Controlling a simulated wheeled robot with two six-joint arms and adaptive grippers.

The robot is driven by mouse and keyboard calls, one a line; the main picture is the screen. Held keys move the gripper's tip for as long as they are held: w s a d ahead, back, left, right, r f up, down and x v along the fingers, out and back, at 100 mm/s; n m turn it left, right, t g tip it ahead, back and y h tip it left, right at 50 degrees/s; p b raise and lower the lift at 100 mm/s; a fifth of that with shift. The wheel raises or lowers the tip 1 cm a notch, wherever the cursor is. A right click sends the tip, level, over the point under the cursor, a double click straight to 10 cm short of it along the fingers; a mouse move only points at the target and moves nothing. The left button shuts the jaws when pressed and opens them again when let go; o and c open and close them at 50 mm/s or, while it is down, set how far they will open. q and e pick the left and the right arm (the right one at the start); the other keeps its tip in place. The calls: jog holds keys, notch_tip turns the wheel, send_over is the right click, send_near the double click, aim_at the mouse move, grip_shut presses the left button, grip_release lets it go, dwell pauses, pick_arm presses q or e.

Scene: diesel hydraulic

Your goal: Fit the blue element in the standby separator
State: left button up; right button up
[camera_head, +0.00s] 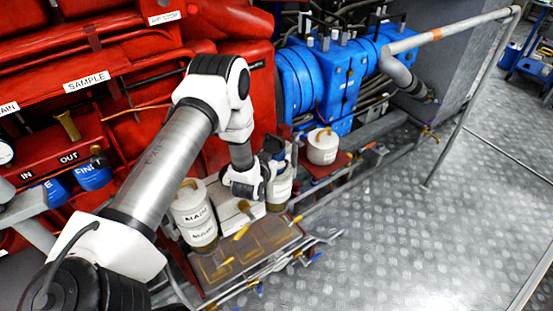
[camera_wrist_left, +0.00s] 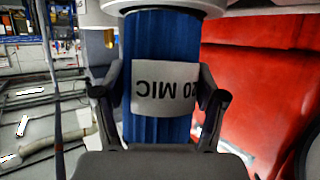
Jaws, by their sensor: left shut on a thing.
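The blue element (camera_wrist_left: 158,50) is a pleated blue cylinder. It stands upright between the fingers of my left gripper (camera_wrist_left: 160,100) in the left wrist view, and its white "20 MIC" label reads upside down. The gripper is shut on it. A pale round part (camera_wrist_left: 165,7) sits directly above the element; I cannot tell whether they touch. In the head view my left gripper (camera_head: 273,150) is beside a labelled separator canister (camera_head: 280,187), and my arm hides much there. Another labelled canister (camera_head: 195,213) stands to the left. I cannot tell which is the standby separator.
A white lidded pot (camera_head: 322,147) stands behind right on a red plate. A brown tray (camera_head: 245,255) lies in front of the canisters. Red machinery rises at the left and blue machinery (camera_head: 330,80) behind. Rails and pipes edge the metal floor, which is clear at right.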

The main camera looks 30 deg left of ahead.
pick_arm(q)
jog(key=o, duration=1.6)
jog(key=shift+s+f, duration=0.15)
jog(key=shift+f, duration=0.25)
jog(key=shift+o, duration=0.7)
jog(key=shift+w+a+f, duration=0.1)
jog(key=shift+w, duration=0.15)
jog(key=shift+s+r, duration=0.15)
jog(key=shift+r, duration=0.15)
jog(key=v, duration=1.1)
jog(key=s+d+f+m+g+h, duration=0.1)
jog(key=s+d+f+g+h, duration=0.1)
jog(key=s+d+f+g, duration=0.55)
jog(key=s+f+g, duration=0.1)
jog(key=s, duration=0.5)
jog(key=s+d+f+g, duration=0.2)
jog(key=s, duration=0.4)
jog(key=s+d+f+m+g+h, duration=0.1)
jog(key=s+d+f+g, duration=0.1)
jog(key=s, duration=0.5)
jog(key=shift+s+d+f+g, duration=0.25)
jog(key=shift+s+g, duration=0.1)
jog(key=shift+g, duration=0.1)
